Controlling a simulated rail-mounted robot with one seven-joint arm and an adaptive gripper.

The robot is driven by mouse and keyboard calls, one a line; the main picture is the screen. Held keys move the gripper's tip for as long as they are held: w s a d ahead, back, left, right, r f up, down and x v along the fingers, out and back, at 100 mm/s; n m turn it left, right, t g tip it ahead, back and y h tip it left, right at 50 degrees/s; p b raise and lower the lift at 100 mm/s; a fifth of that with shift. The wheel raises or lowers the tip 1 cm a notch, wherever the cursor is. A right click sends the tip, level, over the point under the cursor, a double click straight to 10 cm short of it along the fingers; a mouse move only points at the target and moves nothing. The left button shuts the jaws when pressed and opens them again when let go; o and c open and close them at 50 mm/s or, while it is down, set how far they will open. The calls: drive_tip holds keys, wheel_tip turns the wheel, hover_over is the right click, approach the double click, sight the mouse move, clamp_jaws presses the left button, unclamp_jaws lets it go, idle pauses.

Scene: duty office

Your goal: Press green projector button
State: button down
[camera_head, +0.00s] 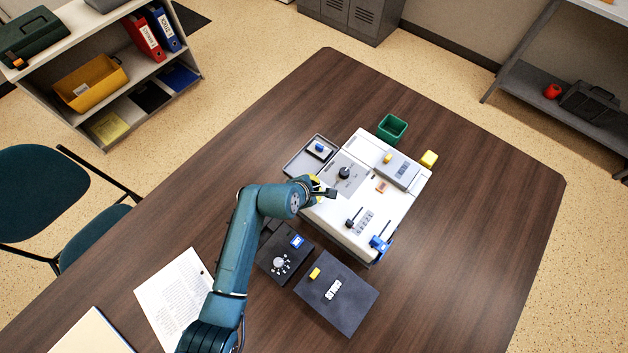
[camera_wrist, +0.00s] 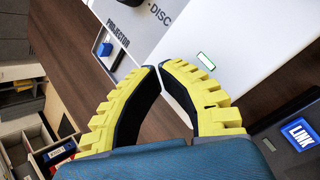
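A white console (camera_head: 385,205) stands on the brown table. Its grey panel (camera_head: 343,175) carries a black knob (camera_head: 344,172). In the wrist view, the word PROJECTOR shows on the grey panel (camera_wrist: 135,30), with part of a DISC label near it. A small pale rectangle with a green rim (camera_wrist: 206,61) lies on the white surface beyond my fingertips; I cannot tell if it is the green button. My gripper (camera_head: 322,190) is at the console's left edge. In the wrist view its yellow fingers (camera_wrist: 162,66) meet at the tips, with nothing seen between them. My gripper hides part of the console.
A tray with a blue button (camera_head: 319,149) adjoins the console. Dark boxes (camera_head: 283,254) (camera_head: 337,293) stand in front; the nearer-left one has a blue LINK label (camera_wrist: 301,133). The table's right side is clear.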

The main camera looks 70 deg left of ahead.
drive_tip(key=shift+r+p, duration=0.45)
drive_tip(key=shift+p, duration=0.1)
wheel_tip(320, 180, up, 6)
drive_tip(key=p, duration=0.6)
drive_tip(key=shift+r+p, duration=0.15)
drive_tip(key=shift+p, duration=0.2)
drive_tip(key=shift+f, duration=0.2)
